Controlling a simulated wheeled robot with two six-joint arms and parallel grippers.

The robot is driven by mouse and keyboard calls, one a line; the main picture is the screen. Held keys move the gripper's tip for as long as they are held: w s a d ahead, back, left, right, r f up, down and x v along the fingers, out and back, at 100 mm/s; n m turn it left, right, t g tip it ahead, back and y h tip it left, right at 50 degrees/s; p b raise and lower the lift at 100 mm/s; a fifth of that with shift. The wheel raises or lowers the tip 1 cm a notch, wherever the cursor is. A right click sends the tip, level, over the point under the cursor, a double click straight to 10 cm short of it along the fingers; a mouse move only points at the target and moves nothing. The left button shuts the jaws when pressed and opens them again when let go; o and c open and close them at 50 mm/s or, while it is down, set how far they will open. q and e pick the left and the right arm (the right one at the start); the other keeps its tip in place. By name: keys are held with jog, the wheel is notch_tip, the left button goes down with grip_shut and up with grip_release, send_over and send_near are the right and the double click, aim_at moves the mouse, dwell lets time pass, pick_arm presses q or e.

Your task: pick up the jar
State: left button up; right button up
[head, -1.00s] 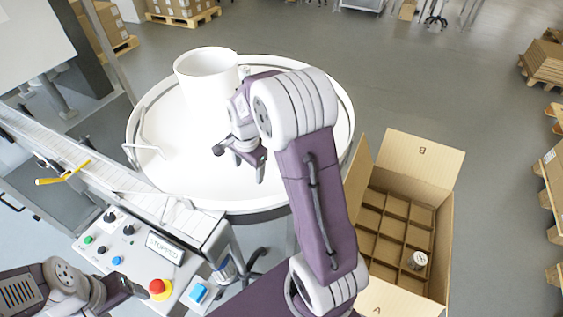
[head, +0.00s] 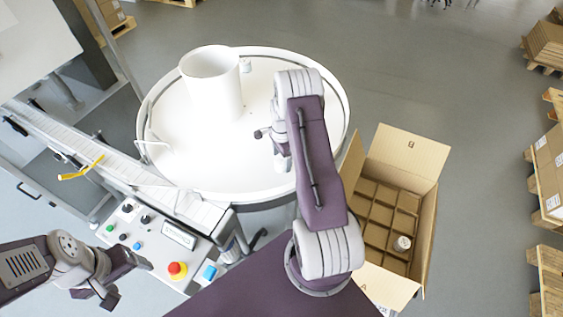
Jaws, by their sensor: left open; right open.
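Another jar (head: 402,243), with a light lid, sits in a compartment of the cardboard box (head: 410,157) at right. My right gripper (head: 268,146) is open above the turntable, apart from the far jar and nearer to me; the arm partly hides its fingers. My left gripper (head: 126,279) is open and empty at lower left, beside the control panel (head: 150,240).
A conveyor (head: 110,165) with a yellow handle (head: 80,170) runs along the left to the turntable. The box's other visible compartments look empty. Pallets with cartons (head: 546,185) stand far right.

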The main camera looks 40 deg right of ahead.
aim_at(281, 160)
notch_tip(281, 160, down, 2)
jog(key=shift+a+f+p, duration=0.1)
jog(key=shift+f+p, duration=0.15)
jog(key=shift+p, duration=0.15)
pick_arm(q)
jog(key=shift+r, duration=0.8)
pick_arm(e)
jog(key=shift+w+f, duration=0.1)
jog(key=shift+f, duration=0.35)
jog(key=c, duration=1.5)
jog(key=shift+r+b, duration=0.4)
jog(key=shift+r, duration=0.15)
notch_tip(281, 160, up, 3)
jog(key=shift+w+f+b, duration=0.1)
jog(key=shift+b, duration=0.7)
pick_arm(q)
jog(key=shift+a+f+b, duration=0.1)
jog(key=shift+f+b, duration=1.4)
jog(key=shift+f, duration=1.15)
pick_arm(e)
jog(key=shift+s+d+r, duration=1.2)
jog(key=shift+s+d, duration=0.1)
jog(key=shift+s, duration=0.2)
jog(key=shift+s+d+r, duration=1.25)
jog(key=shift+s, duration=0.3)
jog(key=shift+s+d+r, duration=1.2)
jog(key=shift+s+d, duration=0.1)
jog(key=shift+s, duration=0.2)
